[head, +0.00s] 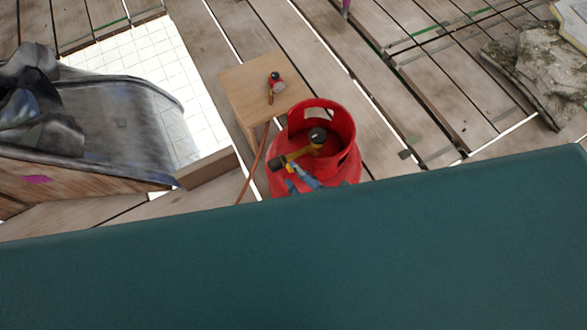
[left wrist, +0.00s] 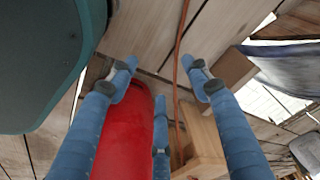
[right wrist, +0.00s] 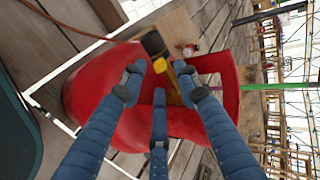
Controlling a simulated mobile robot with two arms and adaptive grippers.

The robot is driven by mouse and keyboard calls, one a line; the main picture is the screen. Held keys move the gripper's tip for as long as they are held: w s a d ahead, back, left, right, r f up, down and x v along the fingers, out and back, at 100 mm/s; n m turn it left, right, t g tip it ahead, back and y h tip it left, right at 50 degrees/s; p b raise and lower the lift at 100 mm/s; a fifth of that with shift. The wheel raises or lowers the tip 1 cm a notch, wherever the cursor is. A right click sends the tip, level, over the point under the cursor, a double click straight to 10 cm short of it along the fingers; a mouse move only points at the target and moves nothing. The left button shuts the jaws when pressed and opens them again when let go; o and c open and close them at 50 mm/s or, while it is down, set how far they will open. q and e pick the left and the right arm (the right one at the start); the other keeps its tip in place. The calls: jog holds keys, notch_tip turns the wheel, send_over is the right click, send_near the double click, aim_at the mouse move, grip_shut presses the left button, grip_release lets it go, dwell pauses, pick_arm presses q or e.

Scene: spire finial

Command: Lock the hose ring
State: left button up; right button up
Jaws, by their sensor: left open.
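A red gas cylinder (head: 349,166) stands upright with an open collar. Inside the collar is a yellow fitting (head: 299,153) with a black knob (head: 318,136) and a dark left end. An orange-brown hose (head: 254,165) runs beside the cylinder; it also shows in the right wrist view (right wrist: 75,28), reaching toward the dark block. I cannot make out the hose ring. My right gripper (head: 298,180) is at the fitting; in the right wrist view the yellow fitting (right wrist: 173,84) shows between its fingers, grip unclear. My left gripper (left wrist: 160,65) is open and empty, near the red cylinder (left wrist: 125,135).
A dark grey covered object (head: 110,115) lies at left on a wooden frame. A rock (head: 530,75) is at right. Plank floor shows between them. A teal surface fills the foreground.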

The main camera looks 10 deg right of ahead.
aim_at(289, 167)
jog(key=shift+b+x, duration=0.3)
jog(key=shift+x, duration=1.55)
pick_arm(q)
jog(key=r, duration=0.1)
jog(key=w+r, duration=0.1)
jog(key=r, duration=0.1)
jog(key=shift+f, duration=0.1)
pick_arm(e)
grip_shut()
